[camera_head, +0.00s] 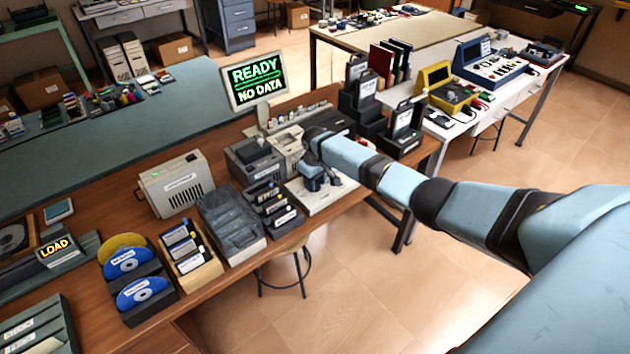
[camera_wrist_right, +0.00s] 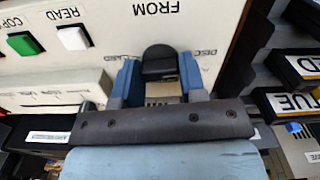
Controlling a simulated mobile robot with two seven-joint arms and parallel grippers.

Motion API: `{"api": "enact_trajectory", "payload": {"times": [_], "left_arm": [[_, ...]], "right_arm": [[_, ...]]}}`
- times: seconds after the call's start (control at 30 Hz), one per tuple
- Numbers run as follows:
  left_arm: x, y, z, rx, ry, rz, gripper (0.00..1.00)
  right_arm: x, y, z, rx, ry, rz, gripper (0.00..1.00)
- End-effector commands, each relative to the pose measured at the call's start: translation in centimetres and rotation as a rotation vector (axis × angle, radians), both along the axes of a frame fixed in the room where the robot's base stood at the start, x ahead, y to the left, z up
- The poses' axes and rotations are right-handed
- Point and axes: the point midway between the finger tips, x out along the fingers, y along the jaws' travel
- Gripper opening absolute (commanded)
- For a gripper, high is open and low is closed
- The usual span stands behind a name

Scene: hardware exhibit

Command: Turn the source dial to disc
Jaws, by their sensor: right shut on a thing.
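The source dial (camera_wrist_right: 159,58) is a black knob on a pale panel (camera_wrist_right: 105,20), seen upside down in the right wrist view. The panel is marked FROM, with DISC beside the knob at the right and partly hidden lettering at its left. My right gripper (camera_wrist_right: 160,75) is shut on the dial, one blue-grey finger on each side. In the head view, my right gripper (camera_head: 318,180) reaches down onto the pale panel (camera_head: 340,195) on the wooden bench; the dial is hidden there. The dial's pointer cannot be made out. My left gripper is not in view.
A screen (camera_head: 257,80) behind reads READY, NO DATA. A green button (camera_wrist_right: 24,43) and a white READ button (camera_wrist_right: 74,37) sit on the panel. A cartridge rack (camera_head: 272,207) stands left of my gripper; black label holders (camera_head: 402,128) stand right.

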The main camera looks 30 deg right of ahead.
Motion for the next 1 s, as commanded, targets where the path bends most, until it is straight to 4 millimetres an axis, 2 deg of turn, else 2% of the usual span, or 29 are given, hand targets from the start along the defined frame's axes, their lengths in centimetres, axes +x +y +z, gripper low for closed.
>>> {"api": "enact_trajectory", "payload": {"times": [0.3,0.7,0.73,0.8,0.83,1.0], "left_arm": [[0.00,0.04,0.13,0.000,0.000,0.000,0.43],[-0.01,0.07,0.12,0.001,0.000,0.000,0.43],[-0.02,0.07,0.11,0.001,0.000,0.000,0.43],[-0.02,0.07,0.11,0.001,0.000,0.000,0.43],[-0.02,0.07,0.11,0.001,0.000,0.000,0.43],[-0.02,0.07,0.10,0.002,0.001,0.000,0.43]], "right_arm": [[0.04,0.02,0.04,0.000,-0.001,0.071,0.15],[0.06,0.02,0.06,0.000,-0.002,0.078,0.15],[0.07,0.02,0.07,0.000,-0.002,0.078,0.43],[0.06,0.02,0.07,0.000,-0.002,0.078,0.59],[0.06,0.02,0.07,0.000,-0.002,0.078,0.64],[0.05,0.02,0.05,0.000,-0.001,0.077,0.64]]}}
